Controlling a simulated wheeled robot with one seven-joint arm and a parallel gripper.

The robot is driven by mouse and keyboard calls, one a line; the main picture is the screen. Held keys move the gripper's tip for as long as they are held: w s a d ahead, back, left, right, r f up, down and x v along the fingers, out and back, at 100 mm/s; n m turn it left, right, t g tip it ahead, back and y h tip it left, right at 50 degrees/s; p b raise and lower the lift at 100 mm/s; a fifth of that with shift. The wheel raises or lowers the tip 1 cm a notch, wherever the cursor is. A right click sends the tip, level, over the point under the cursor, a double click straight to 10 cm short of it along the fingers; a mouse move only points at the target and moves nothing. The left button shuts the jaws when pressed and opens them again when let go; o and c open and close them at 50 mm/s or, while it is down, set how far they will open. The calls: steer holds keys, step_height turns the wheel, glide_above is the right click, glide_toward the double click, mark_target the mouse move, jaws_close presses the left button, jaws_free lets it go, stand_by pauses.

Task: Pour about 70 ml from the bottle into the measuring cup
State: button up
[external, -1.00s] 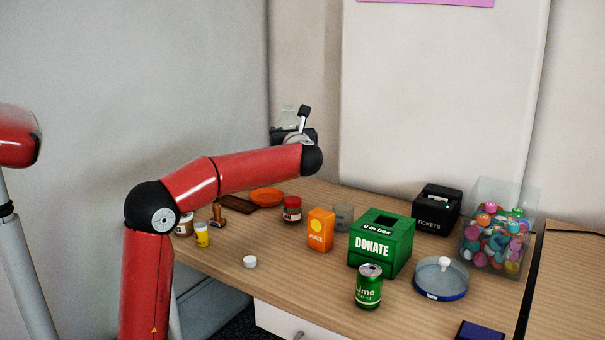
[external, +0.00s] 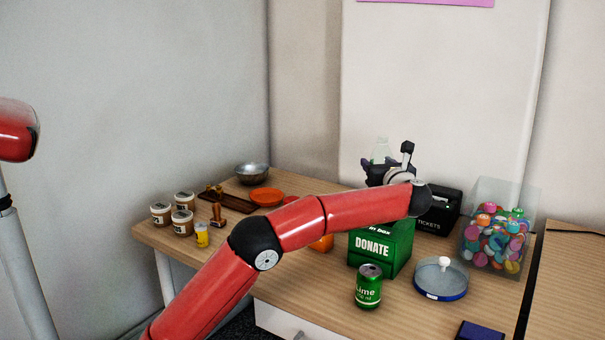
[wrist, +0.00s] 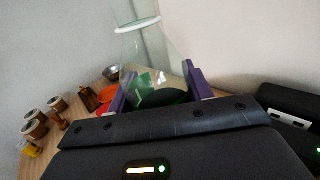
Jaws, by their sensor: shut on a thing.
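A clear glass bottle (external: 381,149) stands about upright in my gripper (external: 378,170), above and behind the green donation box. In the wrist view the bottle (wrist: 141,45) rises between the purple fingers of my gripper (wrist: 158,92), which are shut on it. A pale ring circles its neck. How much liquid it holds is hard to tell. The measuring cup is not visible now. A grey, see-through cup that showed left of the donation box earlier is hidden behind my arm.
The green donation box (external: 375,247) stands under my wrist, with a lime can (external: 369,287) in front. A ticket box (external: 439,208), a bin of capsules (external: 497,232) and a round dish (external: 440,283) are to the right. Jars (external: 182,223) and an orange bowl (external: 266,197) are left.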

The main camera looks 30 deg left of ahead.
steer(key=shift+a+r, duration=0.1)
stand_by(0.3)
steer(key=shift+a+n+g+h, duration=0.1)
steer(key=shift+n+g+h, duration=0.4)
steer(key=shift+n, duration=0.2)
steer(key=shift+a+f+n+g+h, duration=0.15)
steer(key=shift+a+n+g+h, duration=0.15)
steer(key=shift+n+h, duration=0.25)
steer(key=shift+a+f+n+g+h, duration=0.15)
steer(key=shift+n+g+h, duration=0.15)
steer(key=shift+n+h, duration=0.25)
step_height(320, 180, down, 3)
steer(key=n+h, duration=0.1)
steer(key=g+h, duration=0.1)
steer(key=shift+r+n+h, duration=0.2)
steer(key=shift+n+h, duration=0.2)
steer(key=shift+d+f+n+h, duration=0.35)
steer(key=shift+f+n+h, duration=0.1)
steer(key=shift+h, duration=0.3)
steer(key=shift+d+f+n+h, duration=0.35)
steer(key=shift+f+n+h, duration=0.1)
steer(key=shift+h, duration=0.3)
steer(key=shift+d+f+g+h+b, duration=0.1)
steer(key=shift+f+g+h+b, duration=0.25)
steer(key=shift+b, duration=0.2)
steer(key=shift+r, duration=0.15)
steer(key=shift+n+h, duration=0.3)
steer(key=shift+h, duration=0.05)
